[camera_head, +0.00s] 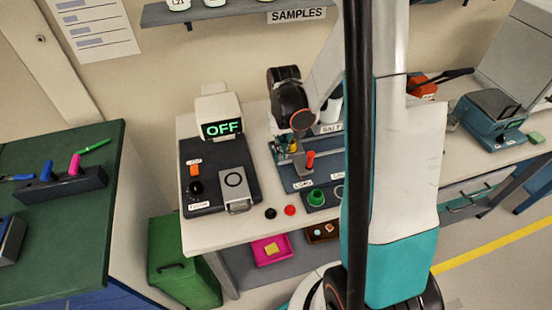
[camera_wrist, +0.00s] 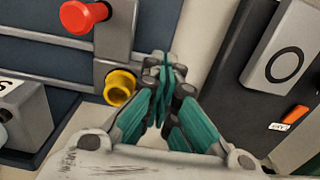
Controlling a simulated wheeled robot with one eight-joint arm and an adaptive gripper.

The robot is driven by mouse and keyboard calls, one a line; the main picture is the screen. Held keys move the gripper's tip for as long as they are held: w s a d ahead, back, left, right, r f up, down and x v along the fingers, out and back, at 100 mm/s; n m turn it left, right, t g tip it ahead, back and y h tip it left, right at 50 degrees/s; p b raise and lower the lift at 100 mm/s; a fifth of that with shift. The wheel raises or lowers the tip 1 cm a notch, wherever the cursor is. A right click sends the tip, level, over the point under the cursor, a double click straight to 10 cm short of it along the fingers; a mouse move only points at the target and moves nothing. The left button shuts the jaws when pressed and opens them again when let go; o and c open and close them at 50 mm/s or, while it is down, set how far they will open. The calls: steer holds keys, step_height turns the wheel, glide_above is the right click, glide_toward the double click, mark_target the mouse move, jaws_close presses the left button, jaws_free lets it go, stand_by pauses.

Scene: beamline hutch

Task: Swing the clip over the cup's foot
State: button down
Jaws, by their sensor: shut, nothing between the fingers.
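My gripper (camera_wrist: 163,80) has its teal fingers shut together with nothing between them. In the wrist view its tips are just right of a yellow ring-shaped piece (camera_wrist: 120,87) on a grey mount. A red knob (camera_wrist: 83,15) stands on a grey bar (camera_wrist: 115,30) above that piece. In the head view the red knob (camera_head: 310,158) and grey block (camera_head: 301,165) stand on a blue-grey plate (camera_head: 290,184), below my dark wrist. I cannot tell for sure which parts are the clip and the cup's foot. Whether my fingertips touch the mount is unclear.
Green rings (camera_head: 316,197) and black (camera_head: 270,213) and red caps (camera_head: 290,210) lie near the front edge. A sample shelf (camera_head: 220,12) hangs above.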

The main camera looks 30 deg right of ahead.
steer(key=shift+a, duration=0.1)
steer(key=shift+w+a, duration=0.35)
steer(key=shift+a, duration=0.15)
stand_by(0.3)
steer(key=shift+w+a+b, duration=0.3)
steer(key=shift+w+a, duration=0.15)
steer(key=shift+w, duration=0.15)
steer(key=shift+w+a, duration=0.3)
steer(key=shift+w, duration=0.3)
stand_by(0.3)
steer(key=shift+w+a, duration=0.2)
steer(key=shift+w, duration=0.4)
